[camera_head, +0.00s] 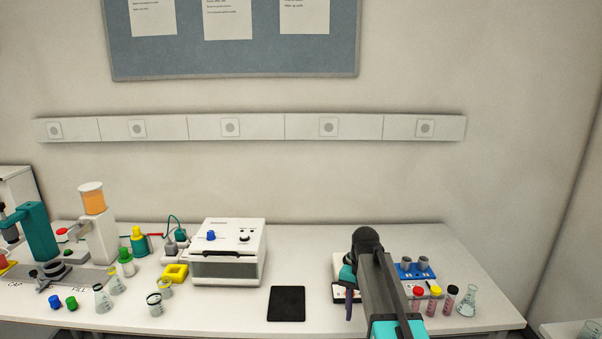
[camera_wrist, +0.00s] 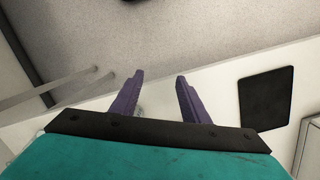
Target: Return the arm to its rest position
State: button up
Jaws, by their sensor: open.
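My arm reaches up from the bottom right of the head view, over the right part of the white bench (camera_head: 330,245). My gripper (camera_head: 349,303) points down there, and only part of it shows beside the arm. In the wrist view my gripper (camera_wrist: 158,80) has its two purple fingers apart with nothing between them. Beyond the fingers are the bench edge and the grey floor. A white device behind the arm is partly hidden.
A black mat (camera_head: 287,303) lies left of my arm; it also shows in the wrist view (camera_wrist: 266,98). A white boxy machine (camera_head: 228,252) stands behind it. Capped tubes (camera_head: 434,300), a flask (camera_head: 468,302) and a blue holder (camera_head: 414,269) stand close right of the arm. Flasks and caps crowd the left.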

jog(key=s+f+g+b, duration=0.1)
jog(key=s+f+b, duration=0.1)
jog(key=s+f, duration=0.6)
jog(key=s+f+g+b, duration=0.2)
jog(key=s+f, duration=0.2)
jog(key=f, duration=0.9)
jog(key=s+f+g+b, duration=0.1)
jog(key=s+f+b, duration=0.1)
jog(key=s+f, duration=0.6)
jog(key=s+f+n+b, duration=0.4)
jog(key=s+f+n, duration=0.1)
jog(key=s+f, duration=1.5)
jog(key=shift+s+a+f, duration=0.2)
jog(key=shift+s+f, duration=0.15)
jog(key=shift+f, duration=0.05)
